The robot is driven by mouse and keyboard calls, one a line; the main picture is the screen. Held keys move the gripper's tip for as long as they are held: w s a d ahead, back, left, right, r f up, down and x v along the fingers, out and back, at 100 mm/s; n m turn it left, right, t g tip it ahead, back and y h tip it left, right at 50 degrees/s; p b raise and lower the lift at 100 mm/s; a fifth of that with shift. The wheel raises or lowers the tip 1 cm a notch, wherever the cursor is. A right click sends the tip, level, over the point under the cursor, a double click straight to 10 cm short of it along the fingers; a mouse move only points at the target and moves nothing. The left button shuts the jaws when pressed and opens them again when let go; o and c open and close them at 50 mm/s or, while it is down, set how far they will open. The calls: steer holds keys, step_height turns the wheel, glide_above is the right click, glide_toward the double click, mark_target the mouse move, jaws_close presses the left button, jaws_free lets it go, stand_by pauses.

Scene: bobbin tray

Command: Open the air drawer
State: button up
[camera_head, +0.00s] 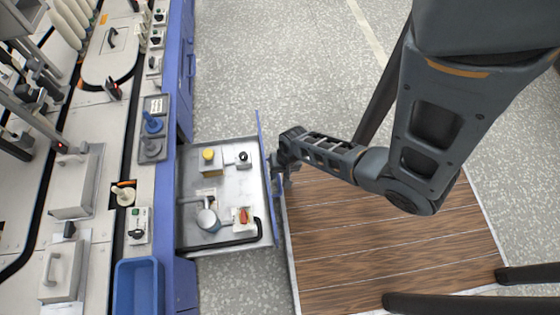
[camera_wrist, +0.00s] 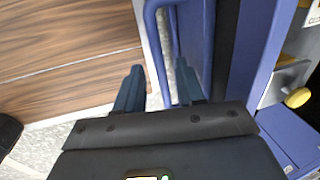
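The air drawer (camera_head: 222,175) is pulled out from the blue machine front in the head view. Its grey metal tray shows a yellow button, a black knob, a round gauge and a red switch. Its blue front panel (camera_head: 266,180) also shows in the wrist view (camera_wrist: 190,40). A blue bar handle (camera_wrist: 152,35) stands off this panel. My gripper (camera_head: 283,168) is at the outer side of the panel. In the wrist view my gripper (camera_wrist: 160,88) has its fingers apart, with the handle bar running between them and gaps visible beside it.
A brown wooden platform (camera_head: 390,235) lies on the floor right of the drawer. The machine top (camera_head: 110,140) with knobs and a blue bin (camera_head: 138,287) is at the left. Grey speckled floor (camera_head: 270,60) is clear beyond the drawer. A black hose lies along the tray's near edge.

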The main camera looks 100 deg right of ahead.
step_height(320, 180, up, 8)
steer(key=s+p, duration=0.1)
steer(key=p, duration=0.2)
steer(key=shift+s+f+p, duration=0.15)
steer(key=shift+s+p, duration=0.1)
steer(key=shift+p, duration=0.05)
stand_by(0.4)
steer(key=w+a+r+n+t, duration=0.2)
steer(key=a+r+n+t, duration=0.3)
steer(key=r, duration=0.9)
steer(key=w+a+r+n+t, duration=0.3)
steer(key=a+r+n, duration=0.35)
steer(key=r, duration=0.75)
steer(key=w+a+r+n+t, duration=0.2)
steer(key=a+r+n+t, duration=0.35)
steer(key=r, duration=0.85)
step_height(320, 180, up, 18)
steer(key=a+p, duration=0.2)
steer(key=p, duration=1.4)
steer(key=shift+a+n+g, duration=0.15)
steer(key=shift+n+g, duration=0.15)
steer(key=shift+g, duration=0.15)
